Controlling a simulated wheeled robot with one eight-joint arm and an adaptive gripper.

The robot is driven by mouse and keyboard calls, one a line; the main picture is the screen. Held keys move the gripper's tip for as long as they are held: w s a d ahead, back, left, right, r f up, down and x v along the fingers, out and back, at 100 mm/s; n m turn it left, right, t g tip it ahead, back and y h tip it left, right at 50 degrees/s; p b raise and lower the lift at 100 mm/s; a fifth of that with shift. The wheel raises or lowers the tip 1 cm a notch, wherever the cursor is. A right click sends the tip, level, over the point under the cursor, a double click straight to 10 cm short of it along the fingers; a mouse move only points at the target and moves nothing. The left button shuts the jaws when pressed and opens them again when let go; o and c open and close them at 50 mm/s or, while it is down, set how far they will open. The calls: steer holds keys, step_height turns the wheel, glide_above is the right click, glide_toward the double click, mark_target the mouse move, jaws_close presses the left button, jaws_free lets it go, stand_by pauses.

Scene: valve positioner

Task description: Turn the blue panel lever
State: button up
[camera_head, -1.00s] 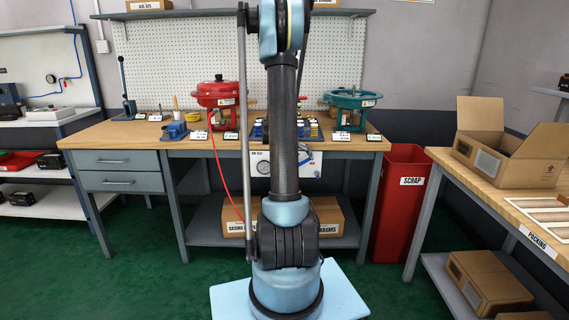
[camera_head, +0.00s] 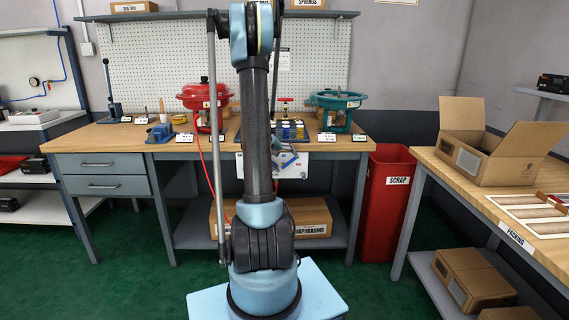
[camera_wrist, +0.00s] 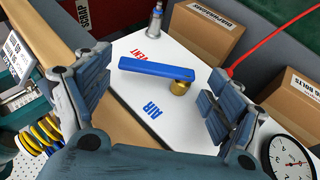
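The blue panel lever (camera_wrist: 155,69) shows in the wrist view as a flat blue bar on a brass stem (camera_wrist: 180,87). It is mounted on a white panel (camera_wrist: 192,40) with the words "VENT" and "AIR". The bar points left from its stem, across the picture. My gripper (camera_wrist: 158,92) is open, with one finger on each side of the lever, and the lever lies between and beyond them. I see no contact. In the head view the panel (camera_head: 296,166) hangs under the bench front, and my arm hides part of it.
A round gauge (camera_wrist: 291,158) is close by my right finger in the wrist view. A red hose (camera_wrist: 270,42) runs beside the panel. The bench edge (camera_wrist: 40,25) is at the left. A red scrap bin (camera_head: 388,205) stands right of the bench.

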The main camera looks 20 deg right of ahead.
stand_by(0.4)
steer(key=v, duration=0.7)
steer(key=shift+a+r, duration=0.3)
